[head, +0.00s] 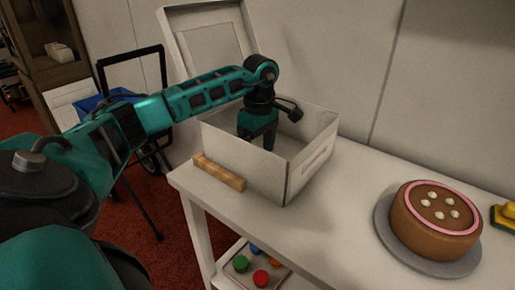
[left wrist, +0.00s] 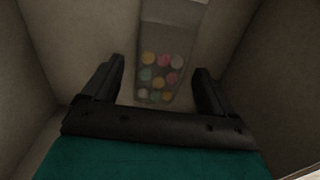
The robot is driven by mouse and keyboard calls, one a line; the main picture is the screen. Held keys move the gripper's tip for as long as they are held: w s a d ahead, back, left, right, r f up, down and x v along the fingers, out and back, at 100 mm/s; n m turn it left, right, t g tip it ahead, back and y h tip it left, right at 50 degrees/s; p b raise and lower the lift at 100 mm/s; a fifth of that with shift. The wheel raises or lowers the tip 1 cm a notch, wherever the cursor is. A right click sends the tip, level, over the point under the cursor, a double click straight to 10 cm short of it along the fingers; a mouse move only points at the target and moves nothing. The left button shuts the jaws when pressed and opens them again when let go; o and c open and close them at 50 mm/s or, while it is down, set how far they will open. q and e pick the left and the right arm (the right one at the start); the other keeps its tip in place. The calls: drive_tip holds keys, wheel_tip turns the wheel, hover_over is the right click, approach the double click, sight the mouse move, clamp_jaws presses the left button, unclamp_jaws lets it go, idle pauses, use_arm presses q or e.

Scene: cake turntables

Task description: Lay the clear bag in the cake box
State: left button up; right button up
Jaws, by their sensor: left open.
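The white cake box (head: 312,165) stands open on the white table, its lid (head: 212,48) raised at the back. My left gripper (head: 258,140) reaches down into the box. In the left wrist view my left gripper (left wrist: 160,85) is open, its two fingers apart. The clear bag (left wrist: 163,75), with several pastel round pieces in it, lies on the box floor between and beyond the fingertips. I cannot tell whether the fingers touch it. The box walls hide the bag in the head view. My right gripper is in neither view.
A wooden block (head: 219,172) lies against the box's front left side. A brown cake (head: 436,220) stands on a grey turntable (head: 440,266) at the right, with a yellow object (head: 505,215) beyond it. The table (head: 335,229) is clear between box and cake.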

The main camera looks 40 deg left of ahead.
use_arm(q)
wheel_tip(320, 180, up, 13)
drive_tip(key=p, duration=0.3)
drive_tip(key=shift+w, duration=0.3)
drive_tip(key=shift+r+p, duration=0.1)
drive_tip(key=shift+p, duration=0.2)
